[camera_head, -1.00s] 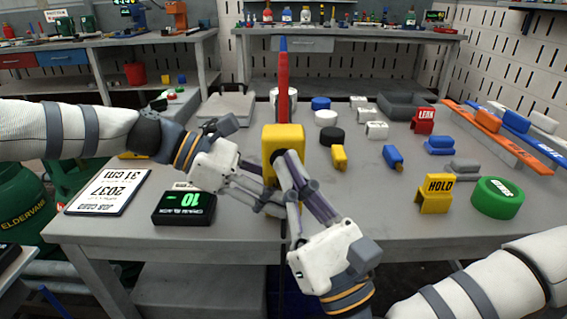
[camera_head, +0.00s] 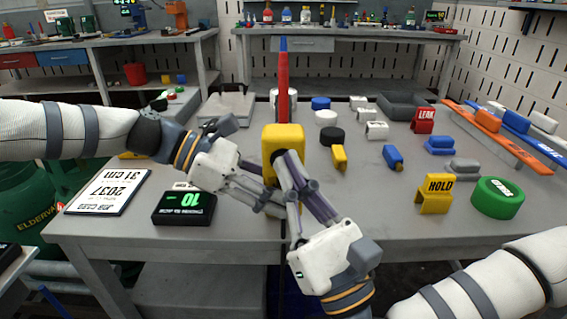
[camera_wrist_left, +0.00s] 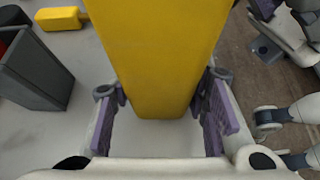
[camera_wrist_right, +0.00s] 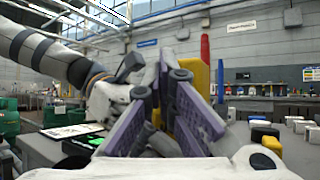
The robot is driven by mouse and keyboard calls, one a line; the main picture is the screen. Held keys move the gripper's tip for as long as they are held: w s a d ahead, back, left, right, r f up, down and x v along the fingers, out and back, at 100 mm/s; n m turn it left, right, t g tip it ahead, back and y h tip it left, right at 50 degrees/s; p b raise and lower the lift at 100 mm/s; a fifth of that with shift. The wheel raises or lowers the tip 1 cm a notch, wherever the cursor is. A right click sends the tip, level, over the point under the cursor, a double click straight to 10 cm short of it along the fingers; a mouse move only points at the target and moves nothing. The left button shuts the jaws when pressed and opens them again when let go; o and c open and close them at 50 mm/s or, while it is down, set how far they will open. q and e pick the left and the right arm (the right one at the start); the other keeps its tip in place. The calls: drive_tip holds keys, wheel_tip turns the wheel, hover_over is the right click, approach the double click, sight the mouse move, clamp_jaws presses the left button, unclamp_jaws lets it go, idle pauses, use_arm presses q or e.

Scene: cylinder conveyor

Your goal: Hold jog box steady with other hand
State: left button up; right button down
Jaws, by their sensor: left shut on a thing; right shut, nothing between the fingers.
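The jog box, a yellow block (camera_head: 283,140), stands upright near the middle of the table's front edge. My left gripper (camera_head: 264,197) comes in from the left and is shut on its lower part. In the left wrist view the jog box (camera_wrist_left: 165,60) sits between the two purple-padded fingers. My right gripper (camera_head: 290,168) reaches up from the front with its fingers shut and nothing between them. Its fingertips are in front of the yellow box and hide part of it; I cannot tell whether they touch. The right wrist view shows the jog box (camera_wrist_right: 205,80) behind the fingers.
A black display box (camera_head: 184,207) and a job card (camera_head: 107,190) lie left on the table. A yellow HOLD block (camera_head: 436,194) and a green round piece (camera_head: 497,197) lie right. A red and blue pole (camera_head: 283,85) rises behind the yellow box.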

drive_tip(key=shift+s, duration=0.1)
idle(0.3)
drive_tip(key=shift+s, duration=0.75)
drive_tip(key=shift+s, duration=2.5)
drive_tip(key=s, duration=0.3)
drive_tip(key=shift+s, duration=0.4)
drive_tip(key=w, duration=0.8)
drive_tip(key=shift+w, duration=0.4)
